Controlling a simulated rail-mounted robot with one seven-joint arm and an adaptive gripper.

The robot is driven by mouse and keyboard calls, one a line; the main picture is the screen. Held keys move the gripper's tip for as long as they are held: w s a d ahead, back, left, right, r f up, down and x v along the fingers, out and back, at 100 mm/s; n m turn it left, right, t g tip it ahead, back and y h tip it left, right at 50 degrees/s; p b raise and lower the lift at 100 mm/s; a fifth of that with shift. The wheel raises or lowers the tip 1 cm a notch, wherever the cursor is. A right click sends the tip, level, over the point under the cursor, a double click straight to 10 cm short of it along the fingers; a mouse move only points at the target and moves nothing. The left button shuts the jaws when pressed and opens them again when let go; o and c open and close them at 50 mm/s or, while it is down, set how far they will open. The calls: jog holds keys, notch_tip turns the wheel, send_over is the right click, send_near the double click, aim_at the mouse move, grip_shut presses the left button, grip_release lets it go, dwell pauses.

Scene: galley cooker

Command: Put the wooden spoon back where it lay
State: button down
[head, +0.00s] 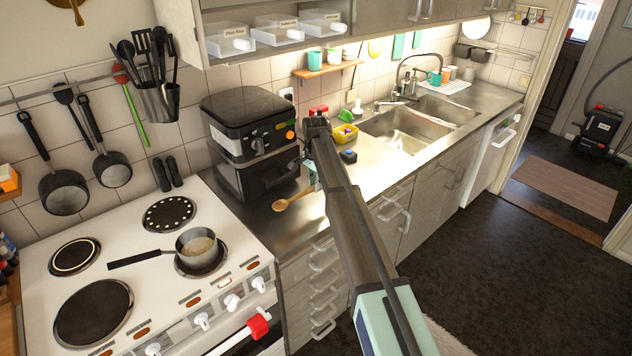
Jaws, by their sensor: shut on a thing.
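A black double-drawer appliance (250,140) stands behind the spoon. A saucepan (198,247) sits on the white cooker (140,223). A yellow tub (345,133) and the sink (402,131) lie further right. Bare counter (258,216) shows left of the spoon.

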aim_at(315, 206)
jog(key=shift+f+b, duration=1.2)
jog(key=shift+f, duration=2.1)
jog(key=shift+f, duration=0.6)
jog(key=c, duration=0.9)
grip_release()
jog(key=shift+r, duration=0.15)
